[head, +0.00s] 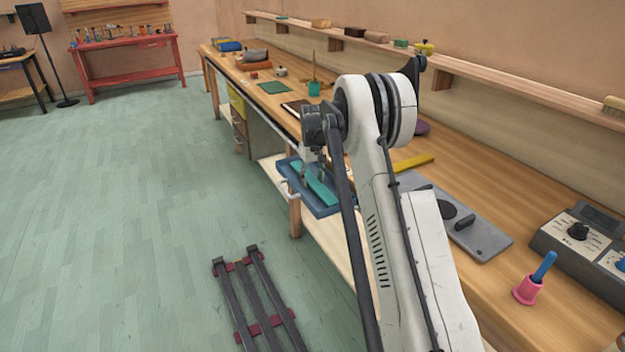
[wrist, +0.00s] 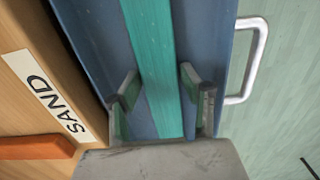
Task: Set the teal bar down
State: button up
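The teal bar (head: 318,187) is long and flat and lies in a blue tray (head: 291,170) at the front edge of the workbench. In the wrist view the bar (wrist: 158,60) runs lengthwise through the picture, with blue tray floor (wrist: 205,35) on both sides. My gripper (wrist: 160,88) is open. Its two fingers stand on either side of the bar, with blue showing between the fingers and the bar. In the head view my arm partly hides the gripper and the tray's right side.
The tray has a pale metal handle (wrist: 257,60) on its outer side. A "SAND" label (wrist: 48,95) and an orange block (wrist: 35,147) are beside it. A dark rack (head: 257,295) lies on the floor.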

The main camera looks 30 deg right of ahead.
aim_at(312, 180)
jog(key=shift+o, duration=1.1)
notch_tip(312, 180, up, 12)
jog(key=r, duration=0.1)
jog(key=s+a+r+t, duration=0.2)
jog(key=s+a+r, duration=0.7)
jog(key=r, duration=0.2)
jog(key=s+a+r+t, duration=0.2)
jog(key=s+a, duration=0.4)
jog(key=s, duration=0.6)
jog(key=s+a+r+t, duration=0.1)
jog(key=s+a+r, duration=0.3)
jog(key=s, duration=0.8)
jog(key=s+a+f+t, duration=0.1)
jog(key=s+a+f, duration=0.1)
jog(key=s+f, duration=0.2)
jog(key=s+a+f+t, duration=0.1)
jog(key=s+f, duration=0.3)
jog(key=s, duration=0.5)
jog(key=shift+a+f, duration=0.15)
jog(key=shift+a, duration=0.75)
